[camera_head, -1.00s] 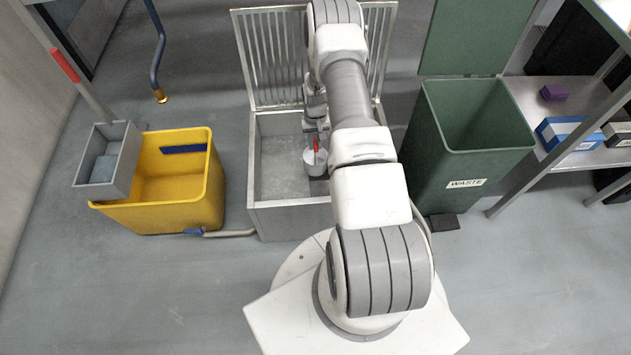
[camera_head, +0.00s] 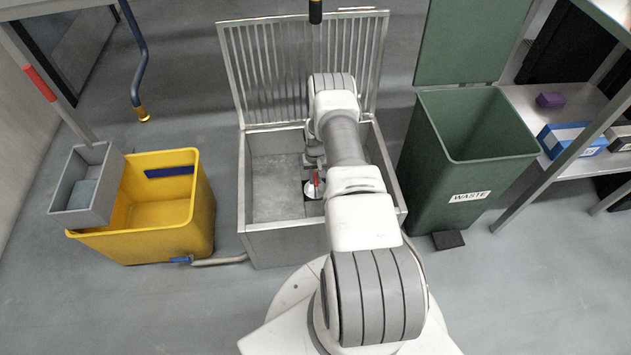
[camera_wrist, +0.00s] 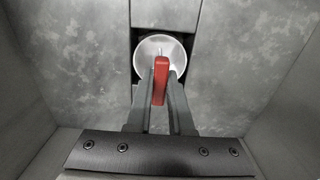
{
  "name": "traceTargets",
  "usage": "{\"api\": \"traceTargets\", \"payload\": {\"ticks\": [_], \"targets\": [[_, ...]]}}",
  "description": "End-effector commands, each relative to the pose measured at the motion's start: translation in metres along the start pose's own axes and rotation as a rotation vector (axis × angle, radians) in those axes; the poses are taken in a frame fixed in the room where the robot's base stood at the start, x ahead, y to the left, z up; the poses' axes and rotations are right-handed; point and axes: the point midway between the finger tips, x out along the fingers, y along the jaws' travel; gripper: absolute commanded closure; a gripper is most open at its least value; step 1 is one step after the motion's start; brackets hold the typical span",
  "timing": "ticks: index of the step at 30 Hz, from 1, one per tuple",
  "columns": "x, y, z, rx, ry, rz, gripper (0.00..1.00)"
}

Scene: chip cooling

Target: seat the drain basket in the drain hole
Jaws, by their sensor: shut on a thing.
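The drain basket is a pale round cup (camera_head: 313,191) with a red upright handle (camera_head: 316,177). It is inside the metal basin (camera_head: 272,190), near the basin's right side. My gripper (camera_wrist: 160,84) is shut on the red handle, one finger on each side. In the wrist view the basket (camera_wrist: 148,50) lies over a dark square opening, the drain hole (camera_wrist: 188,42), whose dark edges show at both sides of the rim. The basket covers most of the hole, and I cannot tell how deep it sits. My arm hides part of the basin in the head view.
A raised grating (camera_head: 275,65) stands behind the basin. A yellow mop bucket (camera_head: 190,220) is on the left, with a hose to the basin. A green waste bin (camera_head: 425,170) is close on the right. Basin walls (camera_wrist: 285,120) surround my gripper.

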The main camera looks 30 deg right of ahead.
Motion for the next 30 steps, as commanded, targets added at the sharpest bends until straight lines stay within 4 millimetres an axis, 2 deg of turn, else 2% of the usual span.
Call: {"api": "traceTargets", "payload": {"ticks": [1, 12, 13, 17, 26, 30], "targets": [[0.006, 0.000, 0.000, 0.000, 0.001, 0.000, 1.00], [0.008, 0.000, -0.001, 0.000, 0.002, 0.000, 1.00], [0.008, 0.000, -0.001, 0.000, 0.001, 0.000, 0.75], [0.008, 0.000, -0.001, 0.000, 0.001, 0.000, 0.52], [0.007, 0.000, 0.000, 0.000, 0.001, 0.000, 0.51], [-0.005, 0.000, -0.001, 0.000, 0.001, 0.000, 0.51]]}}
